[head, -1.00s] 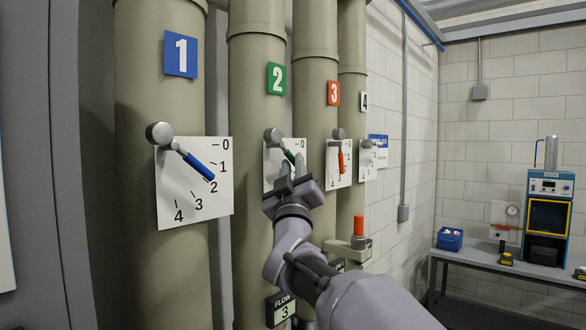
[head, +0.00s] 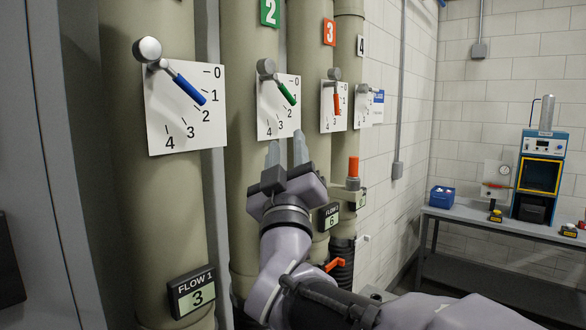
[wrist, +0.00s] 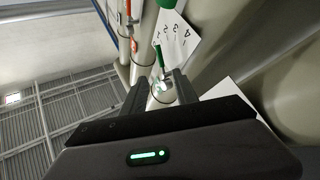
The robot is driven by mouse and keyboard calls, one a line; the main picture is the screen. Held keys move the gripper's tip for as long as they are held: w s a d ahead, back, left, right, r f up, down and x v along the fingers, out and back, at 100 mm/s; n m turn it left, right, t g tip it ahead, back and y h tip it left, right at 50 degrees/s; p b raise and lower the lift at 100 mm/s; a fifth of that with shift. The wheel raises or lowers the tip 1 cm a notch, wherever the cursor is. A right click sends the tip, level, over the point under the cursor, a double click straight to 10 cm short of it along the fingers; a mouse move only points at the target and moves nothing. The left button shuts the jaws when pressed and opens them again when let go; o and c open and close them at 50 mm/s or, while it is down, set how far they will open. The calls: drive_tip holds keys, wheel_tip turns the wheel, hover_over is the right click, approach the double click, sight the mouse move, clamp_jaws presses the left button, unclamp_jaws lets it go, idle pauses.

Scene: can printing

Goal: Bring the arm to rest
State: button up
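My gripper (head: 287,153) is in front of the second pipe, just below the green lever's scale plate. Its fingers point up, stand apart and hold nothing. The wrist view also shows the two separated fingers (wrist: 159,90), with the green lever (wrist: 157,54) beyond them. In the head view the green lever (head: 286,94) slants down and right towards the 1 on its plate, clear of the fingers. My arm is bent upward from the lower right.
The blue lever (head: 189,89) on pipe 1 points between 1 and 2, above a flow display (head: 191,291) reading 3. The red lever (head: 336,104) hangs nearly straight down. A red-topped device (head: 353,167) stands right of my gripper. A bench (head: 455,219) stands at right.

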drive_tip(key=shift+v, duration=0.8)
drive_tip(key=s+d+f+m+g+y+b, duration=0.1)
drive_tip(key=d+f+g+b, duration=0.15)
drive_tip(key=f, duration=0.55)
drive_tip(key=d+f+m+g+y+b, duration=0.1)
drive_tip(key=d+f+g+b, duration=0.2)
drive_tip(key=f, duration=0.4)
drive_tip(key=s+d+f+m+g+b, duration=0.2)
drive_tip(key=s+f, duration=0.6)
drive_tip(key=f, duration=0.4)
drive_tip(key=s+d+f+m+g+b, duration=0.3)
drive_tip(key=s+f+g, duration=0.3)
drive_tip(key=s+f, duration=0.3)
drive_tip(key=s+d+f+m+g+h+b, duration=0.1)
drive_tip(key=s+f+m+g+b, duration=0.3)
drive_tip(key=s+f, duration=0.5)
wheel_tip(320, 180, down, 6)
drive_tip(key=shift+s+d+r+g+b, duration=0.25)
drive_tip(key=shift+d+g+b, duration=0.3)
drive_tip(key=shift+d, duration=0.25)
